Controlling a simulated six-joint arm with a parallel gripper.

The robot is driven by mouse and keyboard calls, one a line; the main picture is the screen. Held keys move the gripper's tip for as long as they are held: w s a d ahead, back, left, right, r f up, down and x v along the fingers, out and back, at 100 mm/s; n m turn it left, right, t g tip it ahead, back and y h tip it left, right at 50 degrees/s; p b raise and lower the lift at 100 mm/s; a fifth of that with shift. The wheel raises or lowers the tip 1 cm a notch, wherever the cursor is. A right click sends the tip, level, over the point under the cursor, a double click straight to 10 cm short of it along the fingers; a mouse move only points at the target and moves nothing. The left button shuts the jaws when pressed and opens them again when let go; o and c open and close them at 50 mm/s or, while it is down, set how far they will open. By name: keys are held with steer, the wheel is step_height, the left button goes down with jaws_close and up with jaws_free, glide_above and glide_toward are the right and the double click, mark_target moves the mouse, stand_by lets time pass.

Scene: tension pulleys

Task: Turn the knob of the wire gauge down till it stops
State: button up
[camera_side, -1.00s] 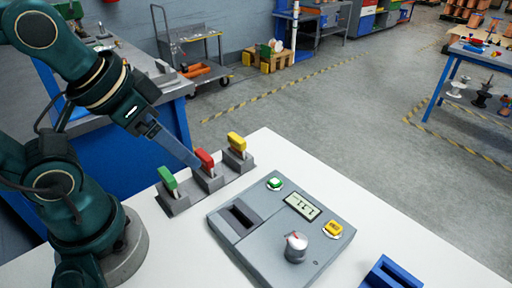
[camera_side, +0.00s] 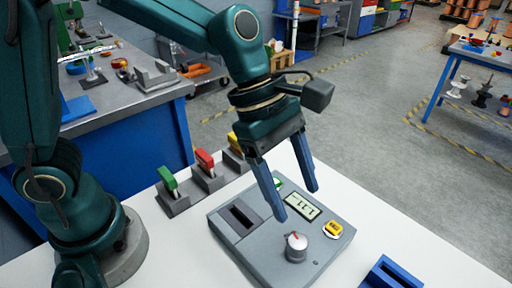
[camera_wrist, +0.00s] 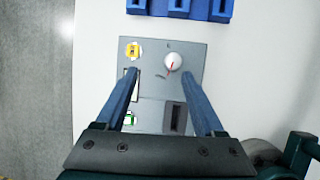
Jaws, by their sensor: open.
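The wire gauge (camera_side: 250,253) is a grey box on the white table, with a small display (camera_side: 303,206) and a dark slot (camera_side: 243,215). Its knob (camera_side: 297,246) is silver-white with a red pointer mark, near the box's front. The knob also shows in the wrist view (camera_wrist: 173,62), beyond the fingertips. My gripper (camera_side: 298,205) is open and empty, pointing down above the gauge, behind the knob in the side view. In the wrist view its blue fingers (camera_wrist: 158,74) straddle the gauge from above. They do not touch the knob.
A yellow button (camera_side: 333,229) is beside the knob; a green button is partly hidden by my finger. Green (camera_side: 168,179), red (camera_side: 205,160) and yellow handled pieces stand in grey holders at the left. A blue rack (camera_side: 389,273) stands at the front right.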

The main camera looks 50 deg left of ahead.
mark_target(298, 240)
steer(key=shift+g, duration=0.7)
steer(key=x, duration=0.2)
steer(key=s+x, duration=0.1)
steer(key=x, duration=0.5)
steer(key=shift+s, duration=0.2)
steer(key=shift+d+f, duration=0.1)
steer(key=shift+f, duration=0.3)
jaws_close()
